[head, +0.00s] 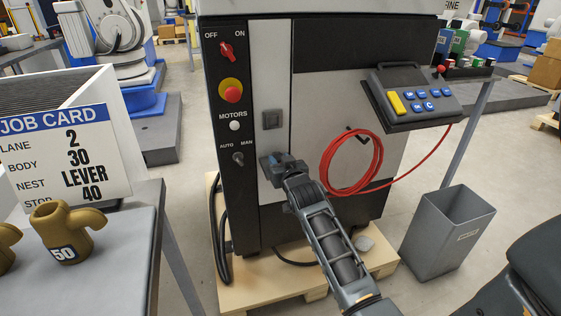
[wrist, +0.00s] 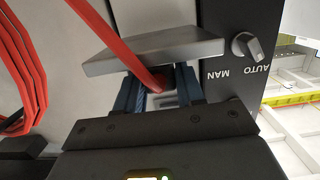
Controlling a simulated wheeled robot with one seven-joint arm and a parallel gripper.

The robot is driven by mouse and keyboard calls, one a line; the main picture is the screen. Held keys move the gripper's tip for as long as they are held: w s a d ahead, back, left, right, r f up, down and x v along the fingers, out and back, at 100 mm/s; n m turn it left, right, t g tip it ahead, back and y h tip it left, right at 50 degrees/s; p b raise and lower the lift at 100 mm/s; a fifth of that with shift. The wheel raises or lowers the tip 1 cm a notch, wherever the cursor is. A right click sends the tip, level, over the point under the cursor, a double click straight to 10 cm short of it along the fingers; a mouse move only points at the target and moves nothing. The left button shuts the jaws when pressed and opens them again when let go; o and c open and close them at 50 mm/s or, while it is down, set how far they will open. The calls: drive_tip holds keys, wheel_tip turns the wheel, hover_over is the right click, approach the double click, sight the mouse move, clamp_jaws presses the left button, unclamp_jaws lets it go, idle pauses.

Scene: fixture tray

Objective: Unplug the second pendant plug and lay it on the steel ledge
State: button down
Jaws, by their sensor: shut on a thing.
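My gripper (head: 279,166) is at the cabinet's pale front panel, below a grey square socket (head: 271,119). In the wrist view its two blue fingers (wrist: 160,88) are closed about a small dark plug (wrist: 167,80) with a red cable. The plug is mostly hidden, and I cannot tell whether it is still seated in the panel. The steel ledge (wrist: 188,47) is a flat grey plate sticking out beside the fingers in the wrist view, bare on top as far as I see. The red cable crosses in front of it. My gripper hides most of this area in the head view.
The pendant (head: 415,97) rests on a shelf at right. Its red cable coil (head: 350,163) hangs just right of my gripper. The AUTO/MAN switch (head: 238,158) is close on the left. A grey bin (head: 447,232) stands at lower right.

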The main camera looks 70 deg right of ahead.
idle(0.3)
drive_tip(key=c, duration=0.6)
unclamp_jaws()
drive_tip(key=shift+f, duration=0.1)
drive_tip(key=shift+p+v, duration=0.4)
drive_tip(key=shift+v, duration=3.5)
